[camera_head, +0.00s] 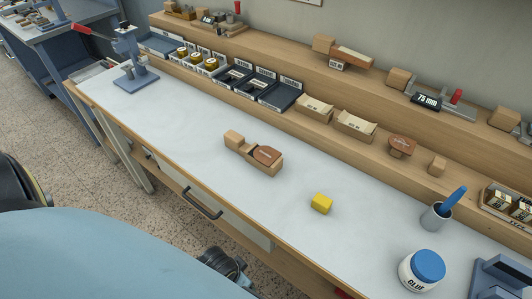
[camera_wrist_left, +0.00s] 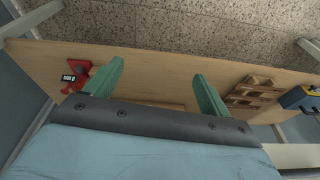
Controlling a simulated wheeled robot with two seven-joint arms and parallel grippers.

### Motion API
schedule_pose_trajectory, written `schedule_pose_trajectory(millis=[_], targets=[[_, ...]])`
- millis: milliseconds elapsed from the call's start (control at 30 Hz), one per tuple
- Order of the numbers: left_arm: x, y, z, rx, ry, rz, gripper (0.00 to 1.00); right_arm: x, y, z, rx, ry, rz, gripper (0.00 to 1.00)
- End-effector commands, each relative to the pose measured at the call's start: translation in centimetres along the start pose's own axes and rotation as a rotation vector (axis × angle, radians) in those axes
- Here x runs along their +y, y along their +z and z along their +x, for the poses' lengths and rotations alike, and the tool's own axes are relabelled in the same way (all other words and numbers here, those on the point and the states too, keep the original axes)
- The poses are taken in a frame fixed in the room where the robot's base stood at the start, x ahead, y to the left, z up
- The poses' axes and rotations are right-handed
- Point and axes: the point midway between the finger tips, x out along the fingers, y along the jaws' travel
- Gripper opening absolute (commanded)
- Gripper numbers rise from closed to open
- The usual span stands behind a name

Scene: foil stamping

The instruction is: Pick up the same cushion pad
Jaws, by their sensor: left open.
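No thing in the head view can be told for certain as the cushion pad. A wooden holder (camera_head: 240,147) with a reddish-brown leather-like piece (camera_head: 268,155) on its right end lies on the pale worktop. A small yellow block (camera_head: 321,203) lies to its right, apart from it. My right gripper is not seen.
A glue jar (camera_head: 422,270) and a grey cup (camera_head: 436,216) with a blue-handled tool stand at the right. A press (camera_head: 134,65) stands at the far left end. Dark bins (camera_head: 280,92) line the back. The worktop's middle left is clear.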

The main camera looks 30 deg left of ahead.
Motion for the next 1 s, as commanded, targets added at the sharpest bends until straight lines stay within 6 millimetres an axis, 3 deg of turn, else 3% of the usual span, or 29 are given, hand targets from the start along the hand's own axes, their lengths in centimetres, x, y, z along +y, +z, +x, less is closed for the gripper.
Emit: schedule_pose_trajectory(millis=[33,100,467,533,600,867,1000], targets=[[-0.1,-1.2,-2.4,0.018,-0.001,-0.002,0.82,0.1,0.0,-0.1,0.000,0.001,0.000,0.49],[-0.2,-2.3,-5.2,0.029,-0.003,-0.004,0.82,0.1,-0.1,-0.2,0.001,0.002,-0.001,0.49],[-0.8,-5.0,-15.8,0.089,-0.020,-0.001,0.82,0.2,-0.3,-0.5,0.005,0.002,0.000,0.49],[-1.3,-6.5,-17.9,0.146,-0.047,0.024,0.82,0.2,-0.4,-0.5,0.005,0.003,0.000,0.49],[-2.2,-10.2,-19.9,0.282,-0.117,0.092,0.82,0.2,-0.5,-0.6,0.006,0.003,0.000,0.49],[-3.9,-20.9,-24.0,0.676,-0.355,0.341,0.82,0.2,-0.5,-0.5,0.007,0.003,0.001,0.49],[-3.5,-27.1,-28.3,0.931,-0.532,0.538,0.82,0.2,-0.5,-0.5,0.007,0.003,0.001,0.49]])
